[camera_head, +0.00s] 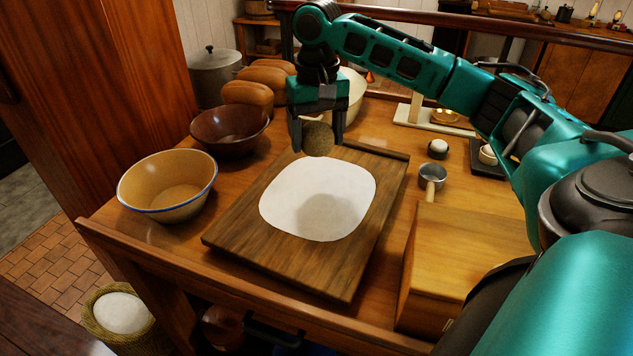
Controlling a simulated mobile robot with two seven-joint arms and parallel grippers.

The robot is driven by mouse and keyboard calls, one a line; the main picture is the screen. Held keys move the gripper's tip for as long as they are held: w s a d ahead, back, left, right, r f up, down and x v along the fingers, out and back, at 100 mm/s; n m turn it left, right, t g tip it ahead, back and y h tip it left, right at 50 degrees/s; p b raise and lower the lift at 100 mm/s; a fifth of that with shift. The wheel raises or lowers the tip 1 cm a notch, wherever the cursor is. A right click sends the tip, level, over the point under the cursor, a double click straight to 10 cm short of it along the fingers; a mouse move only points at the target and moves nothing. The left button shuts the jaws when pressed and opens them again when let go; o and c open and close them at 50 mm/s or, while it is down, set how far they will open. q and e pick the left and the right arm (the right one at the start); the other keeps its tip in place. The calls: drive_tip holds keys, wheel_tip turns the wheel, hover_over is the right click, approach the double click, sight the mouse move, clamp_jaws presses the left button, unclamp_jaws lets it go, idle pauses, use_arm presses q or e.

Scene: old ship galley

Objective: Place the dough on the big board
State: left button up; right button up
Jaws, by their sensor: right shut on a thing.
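My right gripper (317,134) points down over the far part of the big board (263,252). It is shut on a round brownish lump, the dough (319,142), with one finger on each side. The dough appears to be held above the board, and a round shadow falls on the white patch below. The big board is dark wood with a raised far edge. A flat, white, rounded patch (310,190), perhaps flour, covers its middle. My left gripper is not in view.
A yellow bowl with a blue rim (168,187) and a brown bowl (228,131) stand left of the board. Bread loaves (247,94) and a pale bowl (354,95) stand behind. A wooden box (465,255) and a small metal cup (432,177) stand at right.

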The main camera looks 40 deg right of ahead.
sight(317, 196)
wheel_tip(317, 196, down, 11)
drive_tip(key=shift+f, duration=0.2)
drive_tip(key=shift+f, duration=0.1)
drive_tip(key=o, duration=1.2)
wheel_tip(317, 196, up, 12)
drive_tip(key=shift+r, duration=0.1)
idle(0.5)
